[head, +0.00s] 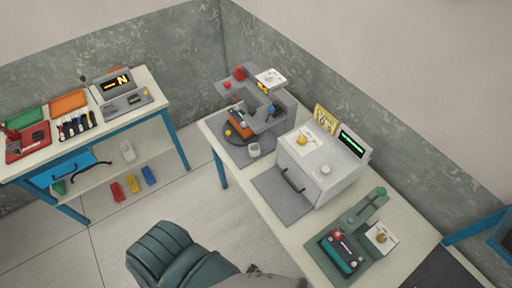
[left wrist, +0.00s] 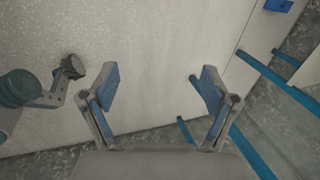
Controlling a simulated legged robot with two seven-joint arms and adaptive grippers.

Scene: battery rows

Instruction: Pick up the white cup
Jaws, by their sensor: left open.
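The white cup (head: 254,150) looks like a small pale cup standing on the right-hand table, in front of the round dark base of a grey machine and left of a white box-shaped device. It is small in the head view, and I cannot make it out in the left wrist view. My left gripper (left wrist: 155,88) is open and empty in the left wrist view, its two blue-padded fingers wide apart over a pale speckled surface. No gripper can be made out in the head view, so its distance from the cup cannot be told.
The grey machine (head: 262,112) and the white device (head: 318,165) with a grey mat (head: 283,195) crowd the cup. A green fixture (head: 345,250) lies nearer. A second table (head: 75,140) with trays and a lower shelf stands left. Open floor (head: 150,210) lies between.

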